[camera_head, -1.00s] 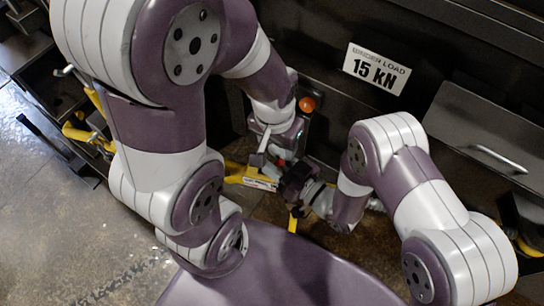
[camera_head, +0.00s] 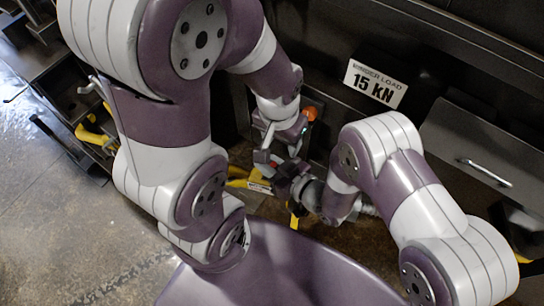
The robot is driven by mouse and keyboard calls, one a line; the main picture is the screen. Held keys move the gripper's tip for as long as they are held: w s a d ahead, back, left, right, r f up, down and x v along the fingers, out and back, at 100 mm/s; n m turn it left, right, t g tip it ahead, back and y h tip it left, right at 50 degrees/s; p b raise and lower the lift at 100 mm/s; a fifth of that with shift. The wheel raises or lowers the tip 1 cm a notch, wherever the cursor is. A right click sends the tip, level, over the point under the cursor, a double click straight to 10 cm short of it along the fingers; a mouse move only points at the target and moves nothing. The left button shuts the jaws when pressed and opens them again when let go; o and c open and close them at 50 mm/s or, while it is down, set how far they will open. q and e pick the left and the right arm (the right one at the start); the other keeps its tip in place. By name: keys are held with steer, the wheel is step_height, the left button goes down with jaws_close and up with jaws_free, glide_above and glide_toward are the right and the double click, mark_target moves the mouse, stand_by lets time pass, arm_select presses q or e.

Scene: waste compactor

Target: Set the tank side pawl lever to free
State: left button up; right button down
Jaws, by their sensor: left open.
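My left gripper (camera_head: 272,160) is in the middle of the head view, at the end of the arm from the left. It is open, beside a yellow bracket (camera_head: 240,178) with a small label, low on the dark machine front. A thin light-grey lever-like bar (camera_head: 268,134) stands close to the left gripper; I cannot tell whether they touch. My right gripper (camera_head: 290,182) points left, right by the bracket and the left gripper. Its fingers are dark and crowded, so their opening does not show. I cannot make out the pawl lever's position for certain.
An orange-red button (camera_head: 310,113) sits on the machine front behind the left wrist. A white "15 kN" load sign (camera_head: 375,84) is above right. A panel with a handle (camera_head: 485,172) is at the right. Yellow parts (camera_head: 92,134) stand at the left. The floor at lower left is clear.

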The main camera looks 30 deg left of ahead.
steer(key=shift+s+a+r+n+h+p, duration=0.15)
steer(key=shift+a+n+h+p, duration=0.25)
steer(key=shift+h+p, duration=0.45)
steer(key=shift+a+f+h+p, duration=0.25)
steer(key=shift+a+h+p, duration=0.15)
steer(key=shift+h, duration=0.25)
steer(key=c, duration=1.1)
jaws_free()
steer(key=p+v, duration=0.1)
steer(key=v, duration=1.1)
steer(key=shift+d, duration=0.3)
steer(key=shift+r, duration=0.15)
